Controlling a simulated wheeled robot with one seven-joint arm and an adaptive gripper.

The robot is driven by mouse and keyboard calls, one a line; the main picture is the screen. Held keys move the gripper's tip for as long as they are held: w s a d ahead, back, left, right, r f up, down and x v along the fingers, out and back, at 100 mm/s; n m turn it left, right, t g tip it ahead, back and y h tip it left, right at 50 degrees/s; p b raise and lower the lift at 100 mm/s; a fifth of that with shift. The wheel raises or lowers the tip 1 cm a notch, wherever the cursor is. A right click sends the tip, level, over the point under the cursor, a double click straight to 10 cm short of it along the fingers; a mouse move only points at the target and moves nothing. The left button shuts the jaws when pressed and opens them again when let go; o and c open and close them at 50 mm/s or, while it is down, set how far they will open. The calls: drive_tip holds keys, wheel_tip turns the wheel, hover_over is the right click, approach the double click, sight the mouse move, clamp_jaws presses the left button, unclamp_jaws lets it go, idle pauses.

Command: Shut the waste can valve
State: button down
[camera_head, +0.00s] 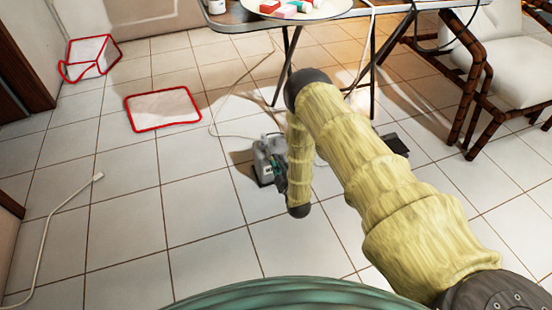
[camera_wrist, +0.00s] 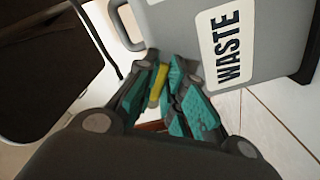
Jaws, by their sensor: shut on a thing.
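The waste can (camera_wrist: 190,40) is a grey box with a white label reading "WASTE" and a handle on its left in the wrist view. In the head view, the can (camera_head: 264,158) stands on the tiled floor, partly hidden by my arm. A yellow valve lever (camera_wrist: 158,84) shows at the can's near side in the wrist view. My gripper (camera_wrist: 167,98), with teal finger pads, is shut on the lever. In the head view, my gripper (camera_head: 281,176) is against the can, and the lever cannot be made out there.
A table (camera_head: 225,17) with a tray of small boxes stands behind the can, its thin legs near my arm. A chair (camera_head: 510,60) is at right. Cables (camera_head: 222,135) run across the floor. Two red-edged white items lie at upper left. The left floor is mostly clear.

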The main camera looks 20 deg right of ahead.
drive_tip(key=shift+d+r+n+p, duration=0.1)
drive_tip(key=shift+r+n+p, duration=0.4)
drive_tip(key=shift+n, duration=0.7)
drive_tip(key=shift+d+r+n+p, duration=0.15)
drive_tip(key=shift+n+p, duration=0.6)
drive_tip(key=shift+n, duration=0.45)
drive_tip(key=shift+d+r+n+p, duration=0.1)
drive_tip(key=shift+r+n+p, duration=0.4)
drive_tip(key=shift+n, duration=0.7)
drive_tip(key=shift+f, duration=0.15)
drive_tip(key=c, duration=1.5)
unclamp_jaws()
drive_tip(key=shift+s, duration=0.1)
drive_tip(key=s, duration=1.2)
drive_tip(key=shift+d, duration=0.15)
